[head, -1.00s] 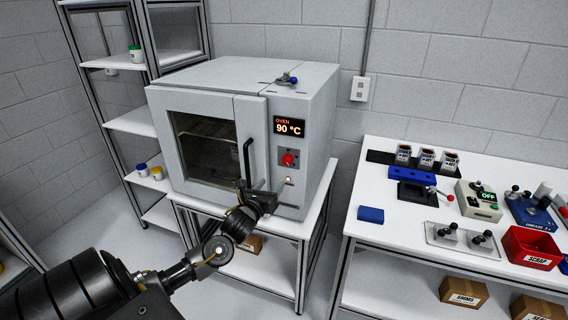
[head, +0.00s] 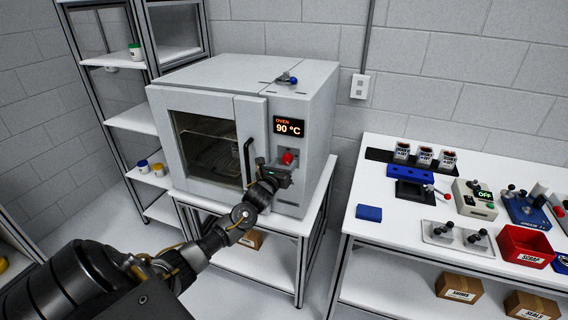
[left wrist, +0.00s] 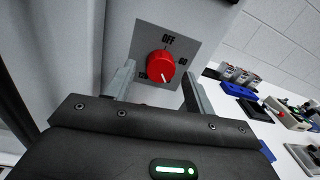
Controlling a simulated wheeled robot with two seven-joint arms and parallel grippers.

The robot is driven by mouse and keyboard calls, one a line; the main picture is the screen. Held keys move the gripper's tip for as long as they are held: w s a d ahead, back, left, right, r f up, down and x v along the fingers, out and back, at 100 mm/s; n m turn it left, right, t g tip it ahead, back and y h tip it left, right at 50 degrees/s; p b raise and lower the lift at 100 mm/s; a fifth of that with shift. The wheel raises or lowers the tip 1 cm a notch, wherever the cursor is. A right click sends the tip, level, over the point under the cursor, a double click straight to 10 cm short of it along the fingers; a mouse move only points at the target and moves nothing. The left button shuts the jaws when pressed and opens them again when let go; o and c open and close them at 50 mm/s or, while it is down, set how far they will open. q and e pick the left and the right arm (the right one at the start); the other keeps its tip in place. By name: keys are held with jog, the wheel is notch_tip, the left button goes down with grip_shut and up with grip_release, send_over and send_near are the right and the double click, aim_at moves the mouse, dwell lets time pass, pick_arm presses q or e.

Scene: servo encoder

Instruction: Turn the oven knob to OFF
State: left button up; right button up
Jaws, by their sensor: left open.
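The oven (head: 210,125) is a light grey box on a white stand, with its display (head: 289,127) reading 90 °C. The red oven knob (head: 288,158) is on its front panel below the display. In the left wrist view the knob (left wrist: 160,66) sits on a grey plate marked OFF at the top and 60 at the right; its white mark points to the lower right. My left gripper (head: 284,165) is open just in front of the knob; in the left wrist view its fingers (left wrist: 155,88) stand apart, either side of and below the knob. Contact is not visible. My right gripper is not in view.
The black oven door handle (head: 248,162) is close left of my left gripper. A white workbench (head: 385,228) at the right holds a blue block (head: 369,213), a red scrap bin (head: 524,246) and several fixtures. A shelf rack (head: 135,120) stands at the left.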

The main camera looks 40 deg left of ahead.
pick_arm(q)
jog(key=shift+w, duration=0.2)
jog(key=c, duration=1)
jog(key=shift+o, duration=0.2)
